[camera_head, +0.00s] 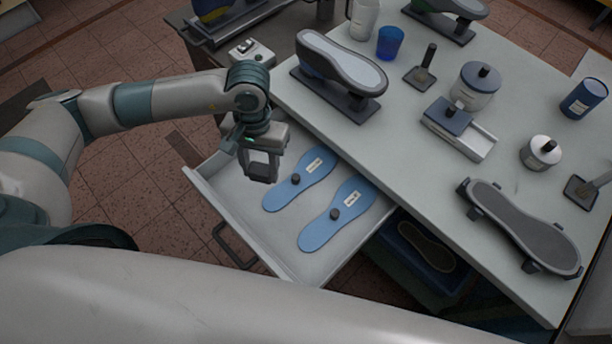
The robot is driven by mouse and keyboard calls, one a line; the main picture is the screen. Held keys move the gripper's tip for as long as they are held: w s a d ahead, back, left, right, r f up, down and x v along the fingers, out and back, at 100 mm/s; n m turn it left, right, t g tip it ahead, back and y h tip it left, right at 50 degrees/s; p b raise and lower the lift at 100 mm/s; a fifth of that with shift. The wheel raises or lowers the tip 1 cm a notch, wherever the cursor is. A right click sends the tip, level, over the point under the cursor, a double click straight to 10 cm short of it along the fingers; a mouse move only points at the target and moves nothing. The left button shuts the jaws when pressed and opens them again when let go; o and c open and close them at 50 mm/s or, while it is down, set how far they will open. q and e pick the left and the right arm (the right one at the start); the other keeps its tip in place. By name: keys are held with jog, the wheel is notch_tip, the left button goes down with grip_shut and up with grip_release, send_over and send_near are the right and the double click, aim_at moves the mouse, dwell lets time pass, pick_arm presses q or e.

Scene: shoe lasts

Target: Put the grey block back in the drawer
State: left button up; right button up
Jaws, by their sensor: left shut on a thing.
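The drawer (235,203) is pulled out from under the grey table, with its light floor showing. My left gripper (262,172) is over the drawer's far left part, pointing down. It is shut on a small grey block (262,161), mostly hidden between the fingers. I cannot tell whether the block touches the drawer floor. Two blue sole-shaped plates lie in the drawer, the left one (283,196) close to the gripper and the right one (322,232) nearer the front right. Each has a dark knob and a white label. My right gripper is not in view.
On the table (400,145) stand a shoe last on a stand (340,65), a blue cup (390,42), a jar (475,85), a white pot (541,152) and a dark sole-shaped fixture (522,230). A blue bin (415,262) is under the table. My arm crosses the foreground.

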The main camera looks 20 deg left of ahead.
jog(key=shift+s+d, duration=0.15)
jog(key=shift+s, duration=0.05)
